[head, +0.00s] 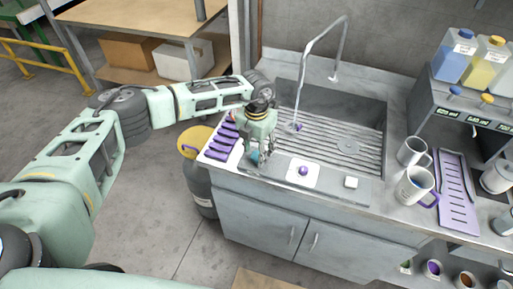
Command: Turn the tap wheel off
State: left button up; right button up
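A tall gooseneck tap (343,40) stands at the back of the metal sink (368,110). A thin pale streak (300,90) runs from its spout down to the basin, and looks like water. A small round purple knob (303,171) on a white square plate (301,180) sits on the front ledge of the sink; it may be the tap wheel. My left gripper (257,158) points down over the ledge, to the left of the knob and apart from it. Its fingers are small and partly hidden by its body, so its opening is unclear. My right gripper is out of view.
A purple rack (222,141) lies left of my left gripper. A small white block (351,182) is right of the knob. Mugs (416,186) and a purple tray (459,195) stand further right. A grey cylinder with a yellow top (199,180) stands on the floor at left.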

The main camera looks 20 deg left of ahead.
pick_arm(q)
jog(key=shift+d+f, duration=0.1)
jog(key=shift+f, duration=0.35)
jog(key=shift+c, duration=0.6)
jog(key=c, duration=0.9)
jog(key=shift+w+m+b, duration=0.1)
jog(key=shift+m+b, duration=0.2)
jog(key=shift+b, duration=0.25)
jog(key=m+b, duration=0.3)
jog(key=b, duration=0.1)
jog(key=m+b, duration=0.8)
jog(key=shift+w+d+b, duration=0.1)
jog(key=shift+w+b, duration=0.15)
jog(key=shift+b, duration=0.1)
jog(key=m+b, duration=0.2)
jog(key=m, duration=0.1)
jog(key=shift+d+r+b, duration=0.1)
jog(key=shift+b, duration=0.2)
jog(key=shift+d+r+m+b, duration=0.15)
jog(key=shift+m+b, duration=0.6)
jog(key=shift+m, duration=0.85)
jog(key=shift+r, duration=0.1)
